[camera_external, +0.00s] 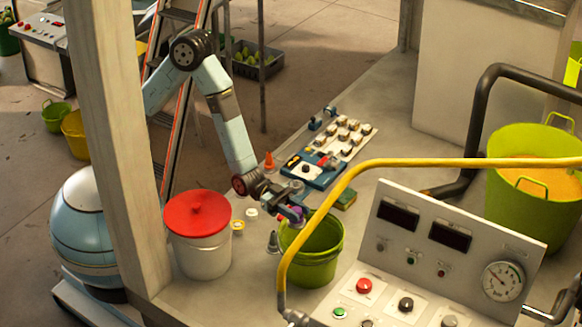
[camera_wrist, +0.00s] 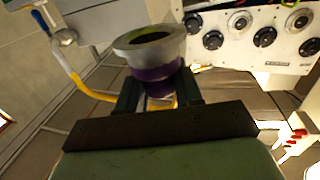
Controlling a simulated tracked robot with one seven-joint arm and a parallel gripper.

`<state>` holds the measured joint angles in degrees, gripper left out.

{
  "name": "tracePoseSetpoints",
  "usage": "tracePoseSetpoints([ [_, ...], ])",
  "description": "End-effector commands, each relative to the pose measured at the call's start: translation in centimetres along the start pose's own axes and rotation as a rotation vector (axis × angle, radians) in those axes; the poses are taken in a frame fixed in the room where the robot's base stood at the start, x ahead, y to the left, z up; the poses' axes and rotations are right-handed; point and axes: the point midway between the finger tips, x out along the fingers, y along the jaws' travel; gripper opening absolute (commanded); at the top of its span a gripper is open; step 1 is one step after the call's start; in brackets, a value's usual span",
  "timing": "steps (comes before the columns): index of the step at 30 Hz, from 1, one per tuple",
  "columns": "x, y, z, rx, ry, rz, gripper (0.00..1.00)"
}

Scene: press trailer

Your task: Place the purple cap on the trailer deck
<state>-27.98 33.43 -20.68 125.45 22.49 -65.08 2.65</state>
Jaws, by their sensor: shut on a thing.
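My gripper (camera_external: 292,206) is shut on the purple cap (camera_wrist: 150,77). In the wrist view, the cap is a short purple cylinder with a grey metal rim, held between my dark fingers. In the external view, only a small purple patch (camera_external: 289,213) shows at the fingers, which largely hide the cap. The gripper appears over the back left rim of the green bucket (camera_external: 312,262); the exact height is hard to tell. The trailer deck (camera_external: 395,110) is the pale flat surface under the bucket and other items.
A white bucket with a red lid (camera_external: 198,235) stands left of the gripper. A grey cone-shaped piece (camera_external: 273,243) and an orange cone (camera_external: 269,161) are close by. A control panel (camera_external: 430,265) and yellow hose (camera_external: 400,163) are at the right. Bare deck lies behind.

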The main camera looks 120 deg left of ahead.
Motion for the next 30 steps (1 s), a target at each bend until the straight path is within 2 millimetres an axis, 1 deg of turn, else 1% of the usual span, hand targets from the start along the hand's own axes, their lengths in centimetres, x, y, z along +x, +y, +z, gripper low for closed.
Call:
tracePoseSetpoints([
  [1, -0.9, -1.4, 0.3, 0.002, -0.002, -0.001, 0.00],
  [3, -2.2, -3.0, 0.7, 0.004, -0.005, 0.005, 0.00],
  [8, -5.3, -6.4, 1.9, 0.007, -0.010, 0.016, 0.00],
  [15, -10.5, -11.2, 4.1, 0.006, -0.017, 0.022, 0.00],
  [21, -15.4, -14.6, 5.9, 0.003, -0.021, 0.024, 0.00],
  [26, -19.5, -16.7, 7.2, 0.001, -0.022, 0.024, 0.00],
  [30, -23.2, -18.2, 8.3, -0.002, -0.022, 0.023, 0.00],
])
